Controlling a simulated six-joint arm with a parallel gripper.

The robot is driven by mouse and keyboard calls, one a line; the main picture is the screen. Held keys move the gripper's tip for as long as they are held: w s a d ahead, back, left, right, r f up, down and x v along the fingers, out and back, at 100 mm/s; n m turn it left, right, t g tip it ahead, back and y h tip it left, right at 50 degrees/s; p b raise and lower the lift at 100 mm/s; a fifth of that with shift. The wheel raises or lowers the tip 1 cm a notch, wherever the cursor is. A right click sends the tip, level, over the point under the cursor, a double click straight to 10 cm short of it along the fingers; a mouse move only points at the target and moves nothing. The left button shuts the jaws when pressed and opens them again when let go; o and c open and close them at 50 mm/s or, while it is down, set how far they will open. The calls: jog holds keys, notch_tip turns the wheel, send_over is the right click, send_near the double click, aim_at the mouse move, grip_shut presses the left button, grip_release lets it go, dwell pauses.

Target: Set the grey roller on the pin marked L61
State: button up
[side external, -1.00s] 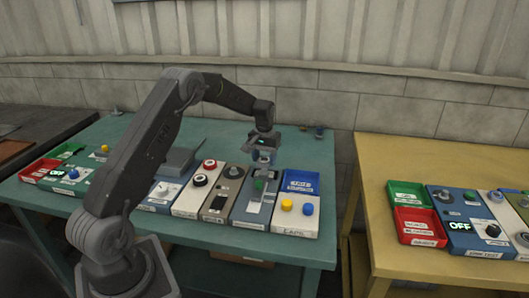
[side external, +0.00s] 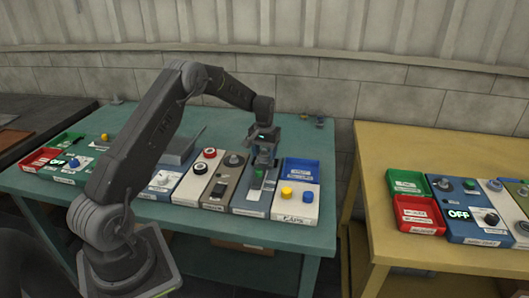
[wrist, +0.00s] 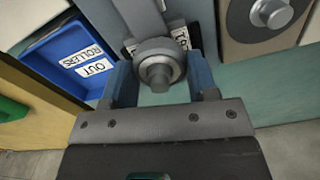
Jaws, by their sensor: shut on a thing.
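My gripper (wrist: 160,80) is shut on the grey roller (wrist: 157,66), a short round piece with a narrower stub facing the wrist camera. The blue finger pads press on its left and right sides. The roller is over the blue-grey chassis (wrist: 205,20). A black-and-white label (wrist: 182,37) shows partly behind it, too covered to read in full. Any pin under the roller is hidden, and I cannot tell whether the roller touches one. In the side view my gripper (side external: 264,155) hangs low above the back half of that chassis (side external: 252,202).
A blue tray (wrist: 40,50) labelled OUT ROLLERS lies to the left in the wrist view. A brown-grey chassis with a round knob (wrist: 272,12) is close on the right. In the side view a white CAPS panel (side external: 295,207) with yellow and blue caps stands beside the chassis.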

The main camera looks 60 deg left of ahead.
jog(key=o, duration=1)
notch_tip(320, 180, up, 14)
dwell(0.3)
notch_tip(320, 180, up, 7)
dwell(0.7)
dwell(0.6)
